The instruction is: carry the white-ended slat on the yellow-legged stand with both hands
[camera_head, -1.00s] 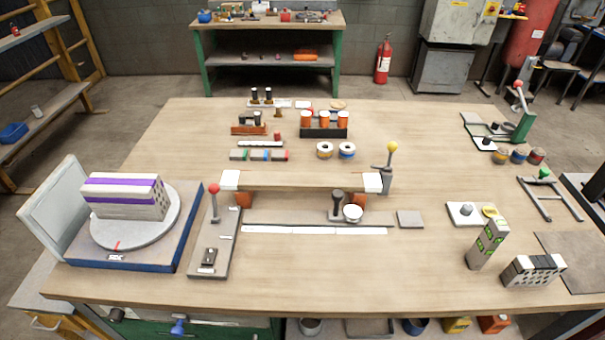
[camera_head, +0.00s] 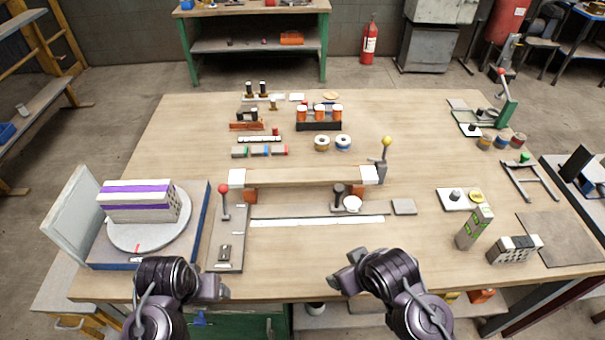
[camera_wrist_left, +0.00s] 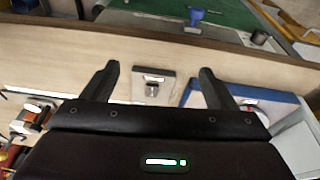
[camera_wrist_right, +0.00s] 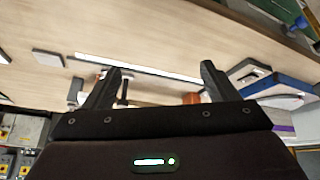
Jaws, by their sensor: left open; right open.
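The slat (camera_head: 303,175) is a long light-wood bar with a white block on each end. It lies level on two supports in the middle of the table in the head view. The supports, the stand's legs (camera_head: 250,195), look orange rather than yellow. My left gripper (camera_head: 223,292) is open and empty at the table's front edge, well in front of the slat's left end. My right gripper (camera_head: 340,278) is open and empty near the front edge, in front of the slat's right half. Both wrist views show spread, empty fingers; the left is over bare table (camera_wrist_left: 90,65).
A red-knobbed lever (camera_head: 223,190) on a grey plate stands beside the slat's left end. A yellow-knobbed lever (camera_head: 386,142) stands at its right end. A black-handled tool and white cup (camera_head: 352,203) sit just in front. A turntable (camera_head: 150,235) is at left.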

